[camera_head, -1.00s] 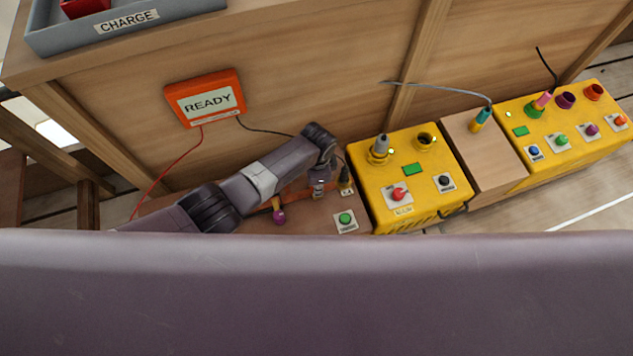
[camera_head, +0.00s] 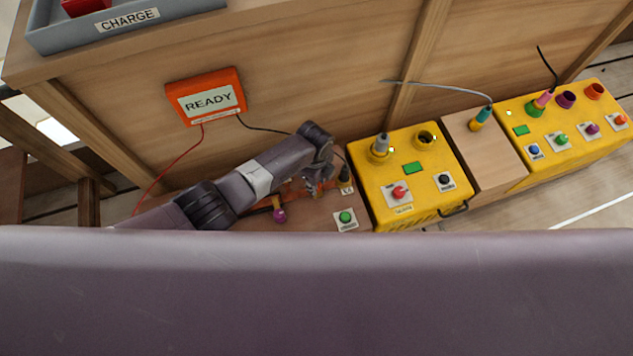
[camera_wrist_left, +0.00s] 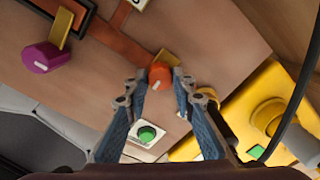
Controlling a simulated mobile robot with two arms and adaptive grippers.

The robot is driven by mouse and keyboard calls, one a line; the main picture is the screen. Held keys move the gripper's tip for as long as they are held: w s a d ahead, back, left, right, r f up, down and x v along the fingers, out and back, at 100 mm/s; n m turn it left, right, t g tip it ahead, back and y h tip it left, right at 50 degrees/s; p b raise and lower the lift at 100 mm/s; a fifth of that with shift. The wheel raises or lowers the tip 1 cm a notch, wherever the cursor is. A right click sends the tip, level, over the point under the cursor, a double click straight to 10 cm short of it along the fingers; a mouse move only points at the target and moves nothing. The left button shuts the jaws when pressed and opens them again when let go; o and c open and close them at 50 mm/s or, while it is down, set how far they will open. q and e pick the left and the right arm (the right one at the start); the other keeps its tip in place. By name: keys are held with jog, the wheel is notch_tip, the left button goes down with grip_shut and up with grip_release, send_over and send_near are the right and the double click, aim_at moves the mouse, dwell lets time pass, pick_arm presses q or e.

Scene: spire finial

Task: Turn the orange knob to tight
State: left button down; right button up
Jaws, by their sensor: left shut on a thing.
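The orange knob (camera_wrist_left: 160,77) with a pale pointer mark stands on the brown wooden panel (camera_wrist_left: 95,90), between the fingertips of my left gripper (camera_wrist_left: 158,88) in the left wrist view. The fingers are shut on it. In the head view my left gripper (camera_head: 314,186) reaches down over the panel, and I cannot make out the knob behind it. A brass tab and a brown strap lie beside the knob. No "tight" mark is readable. My right gripper is not in view.
A purple knob (camera_wrist_left: 41,57) and a green button (camera_wrist_left: 147,134) are near the orange knob. A yellow box (camera_head: 408,215) with buttons and sockets stands to the right. An orange READY box (camera_head: 207,97) hangs on the wooden wall, with red and black wires.

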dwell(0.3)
pick_arm(q)
jog(key=c, duration=1.6)
grip_release()
jog(key=shift+r, duration=0.1)
jog(key=r, duration=1.1)
jog(key=shift+s+a+r, duration=0.15)
jog(key=shift+s+r, duration=0.05)
jog(key=shift+r, duration=0.2)
